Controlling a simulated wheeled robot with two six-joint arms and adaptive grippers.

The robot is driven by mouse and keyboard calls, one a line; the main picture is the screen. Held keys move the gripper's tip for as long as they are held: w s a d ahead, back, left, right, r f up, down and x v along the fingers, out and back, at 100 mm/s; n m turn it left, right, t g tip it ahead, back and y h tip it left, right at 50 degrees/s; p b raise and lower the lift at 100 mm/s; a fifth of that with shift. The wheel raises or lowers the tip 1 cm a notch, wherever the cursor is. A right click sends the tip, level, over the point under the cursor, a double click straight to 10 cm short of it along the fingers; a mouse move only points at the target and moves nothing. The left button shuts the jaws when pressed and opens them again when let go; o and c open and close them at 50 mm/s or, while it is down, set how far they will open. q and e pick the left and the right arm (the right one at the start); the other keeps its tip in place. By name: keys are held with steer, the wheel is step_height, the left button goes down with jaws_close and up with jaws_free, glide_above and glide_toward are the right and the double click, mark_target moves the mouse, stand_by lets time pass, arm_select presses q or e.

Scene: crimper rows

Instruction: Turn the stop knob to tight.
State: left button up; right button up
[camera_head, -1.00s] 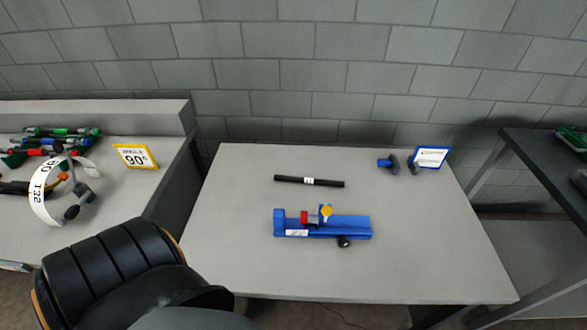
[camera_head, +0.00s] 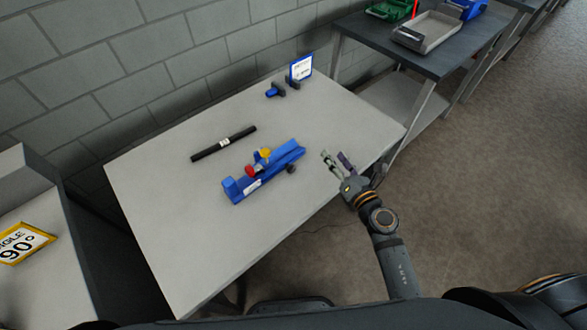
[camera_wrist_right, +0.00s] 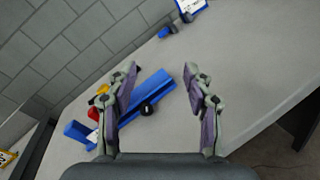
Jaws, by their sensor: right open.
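A blue crimper fixture (camera_head: 281,161) lies on the grey table, with a red part (camera_head: 250,170) and a yellow knob (camera_head: 265,152) on top. A black knob (camera_head: 292,169) sticks out of its near side. In the right wrist view the fixture (camera_wrist_right: 160,85) shows partly behind the left finger, with the black knob (camera_wrist_right: 147,109) between the fingers. Which knob is the stop knob cannot be told. My right gripper (camera_head: 335,158) is open and empty over the table's right part, to the right of the fixture and apart from it. My left gripper is not in view.
A black rod (camera_head: 224,143) with a white label lies behind the fixture. Small blue and black parts (camera_head: 276,90) and a blue-framed sign (camera_head: 301,67) stand at the table's far corner. The table's right part (camera_head: 350,115) is clear. A dark bench (camera_head: 440,58) holds bins.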

mark_target(293, 169)
steer(key=s+a+f+n+g+y, duration=0.1)
steer(key=f+n, duration=0.1)
steer(key=n, duration=0.1)
steer(key=s+a+f+n+g+y, duration=0.1)
steer(key=a+f+n+g, duration=0.1)
steer(key=n, duration=0.1)
steer(key=s+a+f+n+g, duration=0.1)
steer(key=a+n+g, duration=0.1)
steer(key=n, duration=0.1)
steer(key=shift+a+f+n+y, duration=0.25)
steer(key=shift+f+n+y, duration=0.05)
steer(key=shift+f+y, duration=0.1)
steer(key=shift+s+f+n+g, duration=0.25)
steer(key=shift+f+n+g, duration=0.05)
steer(key=shift+f, duration=0.05)
steer(key=x, duration=1)
steer(key=shift+w+a+f, duration=0.1)
steer(key=shift+w+a, duration=0.1)
